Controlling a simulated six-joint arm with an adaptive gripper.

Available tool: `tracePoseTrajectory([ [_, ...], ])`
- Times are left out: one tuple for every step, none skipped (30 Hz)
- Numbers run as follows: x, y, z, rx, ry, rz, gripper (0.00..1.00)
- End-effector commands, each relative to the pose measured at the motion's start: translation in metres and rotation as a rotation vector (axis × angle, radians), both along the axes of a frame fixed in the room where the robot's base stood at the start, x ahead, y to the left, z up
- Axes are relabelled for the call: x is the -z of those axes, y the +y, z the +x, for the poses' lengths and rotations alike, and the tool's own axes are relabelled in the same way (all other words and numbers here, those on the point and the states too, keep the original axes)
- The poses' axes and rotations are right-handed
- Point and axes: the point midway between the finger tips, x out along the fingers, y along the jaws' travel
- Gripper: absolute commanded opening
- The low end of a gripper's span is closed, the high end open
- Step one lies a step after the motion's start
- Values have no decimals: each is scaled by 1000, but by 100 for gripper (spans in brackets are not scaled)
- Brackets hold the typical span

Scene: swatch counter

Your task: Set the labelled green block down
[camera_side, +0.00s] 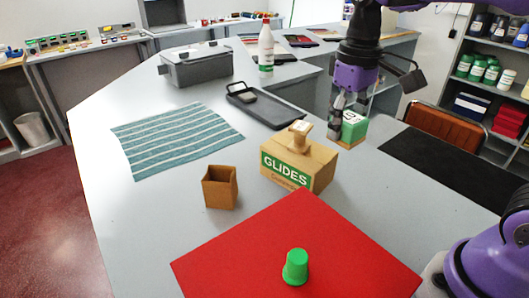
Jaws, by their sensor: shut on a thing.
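The green block (353,129) has a white label with dark marks on its top. It is in my gripper (347,107), whose fingers are shut on it. The block is behind and to the right of the cardboard box marked GLIDES (292,170). A tan flat piece (352,144) shows at the block's lower edge. I cannot tell whether the block touches it or the counter. The finger on the far side is partly hidden.
A wooden stamp (299,138) stands on the box. A red sheet (230,261) bears an upturned green cup (296,268). A brown open container (220,190), striped cloth (175,138), black tray (285,119) and black mat (440,165) lie around. Bare counter shows between them.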

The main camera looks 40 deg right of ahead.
Motion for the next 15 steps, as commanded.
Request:
tracePoseTrajectory([
  [0,0,0,0,0,0,26],
  [0,0,0,0,0,0,26],
  [0,0,0,0,0,0,26],
  [1,1,1,-1,1,0,26],
  [2,3,3,-2,2,0,26],
  [4,7,8,-4,2,0,26],
  [7,11,12,-5,2,0,26],
  [10,17,17,-6,3,0,26],
  [16,25,25,-7,5,-1,26],
  [20,32,32,-8,5,-1,26],
  [25,41,38,-8,4,-1,26],
  [32,51,46,-8,4,-2,26],
  [37,59,51,-8,4,-2,26],
  [42,67,55,-8,3,-2,26],
  [49,76,61,-7,3,-2,26],
])
